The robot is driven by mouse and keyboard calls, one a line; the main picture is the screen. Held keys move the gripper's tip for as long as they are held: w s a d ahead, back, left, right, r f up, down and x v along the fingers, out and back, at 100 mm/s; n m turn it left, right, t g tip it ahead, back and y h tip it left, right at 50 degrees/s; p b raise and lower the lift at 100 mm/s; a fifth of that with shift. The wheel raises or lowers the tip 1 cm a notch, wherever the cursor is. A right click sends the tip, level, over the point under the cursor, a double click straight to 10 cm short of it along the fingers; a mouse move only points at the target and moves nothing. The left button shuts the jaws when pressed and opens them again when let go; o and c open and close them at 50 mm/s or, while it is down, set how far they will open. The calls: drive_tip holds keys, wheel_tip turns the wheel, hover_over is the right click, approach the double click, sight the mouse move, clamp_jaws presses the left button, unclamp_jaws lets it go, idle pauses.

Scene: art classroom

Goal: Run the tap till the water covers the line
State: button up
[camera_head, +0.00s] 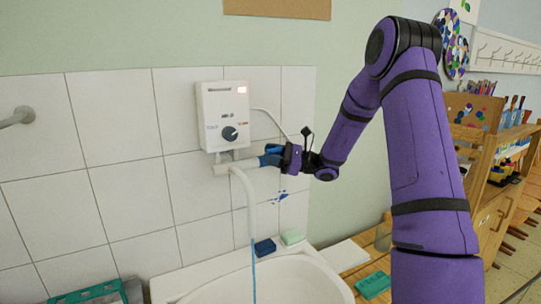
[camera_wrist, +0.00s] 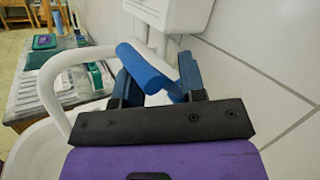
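The tap is a white wall unit (camera_head: 223,115) with a dark dial and a lit red lamp. Below it is a white pipe with a curved spout (camera_head: 246,192). A thin blue stream of water (camera_head: 254,275) falls from the spout into the white basin (camera_head: 186,281). My gripper (camera_head: 268,156) is at the right end of the pipe. In the wrist view, the blue tap handle (camera_wrist: 143,66) lies between the two blue fingers of my gripper (camera_wrist: 160,78). The fingers are spread, with a gap beside the right one. The water level and the line are out of sight.
A dark blue block (camera_head: 265,247) and a pale green block (camera_head: 293,237) lie on the basin's back rim. A green tray (camera_head: 95,293) stands left of the basin. A green item (camera_head: 373,285) lies on wood at right. A wooden shelf (camera_head: 490,165) stands further right.

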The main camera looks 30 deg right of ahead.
drive_tip(key=v, duration=1)
drive_tip(key=shift+d, duration=0.3)
drive_tip(key=shift+s+f, duration=0.1)
drive_tip(key=s+a+r+n+g+h, duration=0.3)
drive_tip(key=s+a+r+n+g, duration=0.15)
drive_tip(key=s+a, duration=0.35)
drive_tip(key=s+a+r+n+g+h, duration=0.3)
drive_tip(key=s+a+n+g, duration=0.3)
drive_tip(key=a, duration=0.4)
drive_tip(key=s+r+n+t+h, duration=0.1)
drive_tip(key=s+n+t+h, duration=0.1)
drive_tip(key=s+n+h, duration=0.3)
drive_tip(key=s+r+n+t+h, duration=0.2)
drive_tip(key=s+n+h, duration=0.3)
drive_tip(key=s, duration=0.8)
drive_tip(key=shift+r+t+h, duration=0.25)
drive_tip(key=shift+t+h, duration=0.2)
drive_tip(key=shift+h, duration=0.25)
drive_tip(key=shift+d, duration=0.15)
idle(2.1)
